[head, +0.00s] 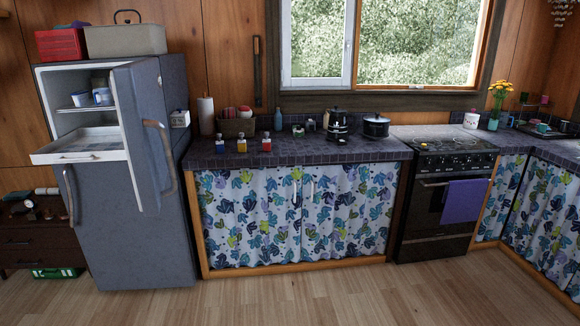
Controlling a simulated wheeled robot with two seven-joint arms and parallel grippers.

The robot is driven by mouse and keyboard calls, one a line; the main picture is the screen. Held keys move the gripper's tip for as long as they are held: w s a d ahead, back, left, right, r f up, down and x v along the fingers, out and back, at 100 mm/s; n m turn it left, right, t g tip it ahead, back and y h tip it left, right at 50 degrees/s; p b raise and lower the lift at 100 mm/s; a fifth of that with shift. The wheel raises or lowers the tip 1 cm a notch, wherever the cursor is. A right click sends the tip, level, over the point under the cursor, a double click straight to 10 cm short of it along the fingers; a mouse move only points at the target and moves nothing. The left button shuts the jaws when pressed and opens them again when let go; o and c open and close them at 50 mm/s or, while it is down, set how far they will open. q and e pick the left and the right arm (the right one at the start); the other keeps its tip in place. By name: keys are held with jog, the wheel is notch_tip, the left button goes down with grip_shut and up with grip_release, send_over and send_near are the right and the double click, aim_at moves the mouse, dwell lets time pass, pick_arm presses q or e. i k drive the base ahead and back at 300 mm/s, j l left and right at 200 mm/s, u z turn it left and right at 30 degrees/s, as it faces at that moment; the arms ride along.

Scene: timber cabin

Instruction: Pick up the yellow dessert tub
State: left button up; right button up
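I cannot make out for sure a yellow dessert tub. In the open upper part of the grey fridge (120,240), a blue-and-white tub (80,99) and another (102,97) sit on a shelf. Deeper parts of the fridge are hidden. Neither of my grippers is in view.
The upper fridge door (143,135) stands open, swung outward. A white drawer (90,148) sticks out below the shelf. A black kettle (338,125) and pot (376,126) stand near the stove (440,200). The wooden floor (300,300) in front is clear.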

aim_at(242, 144)
jog(key=i+u, duration=0.1)
jog(key=i, duration=0.45)
jog(key=i+l, duration=0.1)
jog(key=i, duration=0.4)
jog(key=i+l+u, duration=0.15)
jog(key=i, duration=0.4)
jog(key=i+u, duration=0.1)
jog(key=i, duration=0.4)
jog(key=i+l+u, duration=0.15)
jog(key=i+u, duration=0.3)
jog(key=i+l+u, duration=0.25)
jog(key=u, duration=0.2)
jog(key=i+l+u, duration=0.25)
jog(key=l+u, duration=0.2)
jog(key=i+l+u, duration=0.2)
jog(key=l+u, duration=0.25)
jog(key=i+l+u, duration=0.1)
jog(key=l+u, duration=0.15)
jog(key=l, duration=0.2)
jog(key=i+l+u, duration=0.2)
jog(key=l, duration=0.3)
jog(key=k+j, duration=0.05)
jog(key=k, duration=0.05)
